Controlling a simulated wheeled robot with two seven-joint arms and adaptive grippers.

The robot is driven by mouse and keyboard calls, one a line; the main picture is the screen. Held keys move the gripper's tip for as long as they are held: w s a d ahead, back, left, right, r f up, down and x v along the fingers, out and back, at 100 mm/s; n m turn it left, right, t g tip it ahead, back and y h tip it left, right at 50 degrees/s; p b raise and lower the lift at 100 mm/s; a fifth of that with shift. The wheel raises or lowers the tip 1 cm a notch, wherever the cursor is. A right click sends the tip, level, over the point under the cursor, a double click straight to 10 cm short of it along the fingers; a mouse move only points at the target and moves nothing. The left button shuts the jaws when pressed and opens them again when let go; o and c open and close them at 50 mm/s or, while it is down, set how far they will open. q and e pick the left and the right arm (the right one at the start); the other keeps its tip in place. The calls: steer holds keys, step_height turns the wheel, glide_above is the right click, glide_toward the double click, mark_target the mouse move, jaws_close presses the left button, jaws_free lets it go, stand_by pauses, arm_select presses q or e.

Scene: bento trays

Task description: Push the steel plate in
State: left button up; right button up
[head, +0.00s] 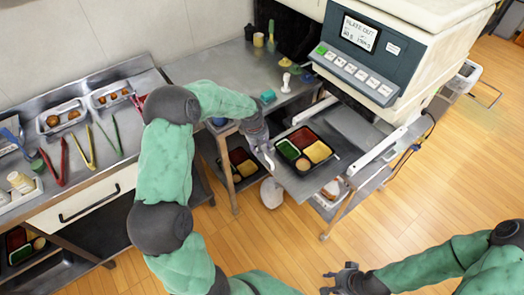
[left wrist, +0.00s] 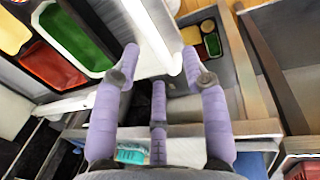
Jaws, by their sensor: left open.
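The steel plate (head: 333,173) sticks out from the front of the machine and carries a black bento tray (head: 298,170) with green, red and yellow food. My left gripper (head: 268,158) is at the plate's left side, close to the tray; I cannot tell whether it touches the plate. In the left wrist view the lilac fingers of my left gripper (left wrist: 160,70) are spread with nothing between them, and the tray (left wrist: 75,50) shows at upper left. My right gripper (head: 328,281) is at the bottom of the head view, empty with its fingers apart.
The machine (head: 400,50) with a screen and buttons stands above the plate. White rails (head: 375,150) flank it. A steel counter (head: 225,65) is at left, with tongs and food pans farther left. Another bento tray (head: 242,163) sits on a lower shelf.

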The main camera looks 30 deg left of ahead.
arm_select(q)
steer(key=shift+w+f, duration=0.15)
steer(key=shift+f, duration=0.55)
jaws_close()
